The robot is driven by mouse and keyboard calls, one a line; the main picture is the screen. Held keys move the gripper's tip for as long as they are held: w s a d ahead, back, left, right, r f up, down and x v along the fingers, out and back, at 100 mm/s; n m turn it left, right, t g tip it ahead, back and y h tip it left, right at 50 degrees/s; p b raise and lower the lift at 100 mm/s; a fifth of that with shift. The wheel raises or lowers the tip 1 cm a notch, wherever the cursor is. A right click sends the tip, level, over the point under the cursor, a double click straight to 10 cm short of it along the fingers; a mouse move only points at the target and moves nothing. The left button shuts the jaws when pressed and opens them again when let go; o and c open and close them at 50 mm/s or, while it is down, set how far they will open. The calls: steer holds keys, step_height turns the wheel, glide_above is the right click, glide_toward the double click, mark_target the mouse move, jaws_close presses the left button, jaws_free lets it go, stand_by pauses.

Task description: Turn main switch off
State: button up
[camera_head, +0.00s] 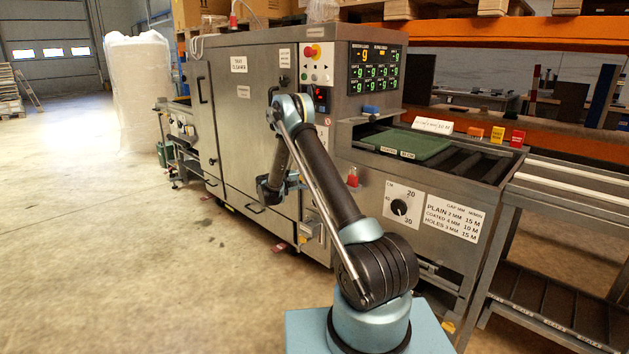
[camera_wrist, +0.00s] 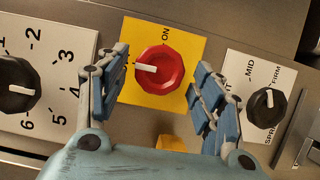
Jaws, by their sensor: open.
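The main switch is a red knob (camera_wrist: 168,67) on a yellow plate (camera_wrist: 192,34) in the wrist view. Its white pointer mark lies on the knob's left side and points left in the picture. The word ON is printed above the knob, turned sideways; any marking at the plate's left edge is mostly hidden by a finger. My gripper (camera_wrist: 162,62) is open, with one finger on each side of the knob. The fingers look apart from the knob, though depth is hard to judge. In the head view my arm hides this switch and the fingers are not clearly seen.
In the wrist view a black numbered dial (camera_wrist: 17,85) is at the left and a smaller black dial (camera_wrist: 266,102) at the right, near the fingers. In the head view the tray cleaner (camera_head: 240,150) stands ahead, with a green tray (camera_head: 407,143) at right. Floor is clear at left.

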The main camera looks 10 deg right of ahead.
steer(key=v, duration=1.2)
steer(key=shift+f, duration=0.1)
